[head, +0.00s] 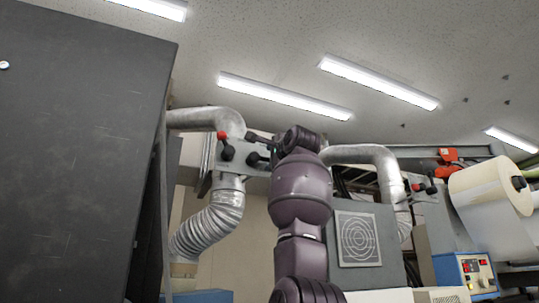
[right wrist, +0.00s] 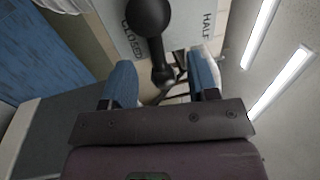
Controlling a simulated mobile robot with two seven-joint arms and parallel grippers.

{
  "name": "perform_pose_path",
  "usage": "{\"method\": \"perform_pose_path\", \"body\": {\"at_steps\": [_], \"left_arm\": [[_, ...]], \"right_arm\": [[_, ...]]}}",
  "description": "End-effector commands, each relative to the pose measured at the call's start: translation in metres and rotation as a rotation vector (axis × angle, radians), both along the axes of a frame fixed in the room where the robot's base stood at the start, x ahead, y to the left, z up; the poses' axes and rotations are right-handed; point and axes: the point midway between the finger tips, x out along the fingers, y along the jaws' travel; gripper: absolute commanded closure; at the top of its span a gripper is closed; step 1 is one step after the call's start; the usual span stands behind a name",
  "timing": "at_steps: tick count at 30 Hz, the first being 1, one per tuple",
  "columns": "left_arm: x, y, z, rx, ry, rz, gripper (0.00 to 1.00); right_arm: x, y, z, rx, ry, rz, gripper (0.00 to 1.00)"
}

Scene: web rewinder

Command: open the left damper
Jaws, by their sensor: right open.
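The left damper's grey plate (head: 240,150) sits on the left silver duct in the head view, with a black ball knob (head: 227,152) and a small red knob (head: 221,135). My right gripper (head: 259,152) is at the plate's right side, partly hidden by its own wrist. In the right wrist view, its two blue fingers (right wrist: 163,76) are apart. The black ball lever (right wrist: 150,18) reaches down the picture toward the gap between them, its ball beside the word CLOSED on the plate (right wrist: 182,32). HALF is printed farther right. Contact cannot be told. My left gripper is not in view.
A large dark panel (head: 85,140) fills the left of the head view. A second damper plate (head: 428,190) is on the right duct (head: 385,160). A grey fan box (head: 358,245), a white web roll (head: 490,190) and a blue control box (head: 465,272) stand right.

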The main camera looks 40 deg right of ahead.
Motion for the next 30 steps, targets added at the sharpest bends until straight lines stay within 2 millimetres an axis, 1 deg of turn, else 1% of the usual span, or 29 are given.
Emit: {"method": "perform_pose_path", "body": {"at_steps": [1,6,10,17,18,28,30], "left_arm": [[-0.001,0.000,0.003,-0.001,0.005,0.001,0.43],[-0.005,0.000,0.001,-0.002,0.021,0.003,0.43],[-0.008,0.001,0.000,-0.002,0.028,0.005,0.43],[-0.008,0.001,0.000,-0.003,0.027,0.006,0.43],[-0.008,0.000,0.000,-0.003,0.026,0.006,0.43],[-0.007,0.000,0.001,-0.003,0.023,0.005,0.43],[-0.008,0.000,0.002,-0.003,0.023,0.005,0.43]], "right_arm": [[0.007,-0.002,0.003,0.000,0.003,0.000,0.46],[0.019,-0.006,0.005,-0.001,0.001,0.000,0.46],[0.023,-0.007,0.005,-0.001,0.000,0.000,0.46],[0.023,-0.007,0.005,-0.001,-0.001,0.000,0.46],[0.023,-0.007,0.005,-0.001,-0.001,0.000,0.48],[0.023,-0.007,0.005,-0.001,-0.001,0.000,0.98],[0.023,-0.007,0.005,-0.001,-0.001,0.000,1.00]]}}
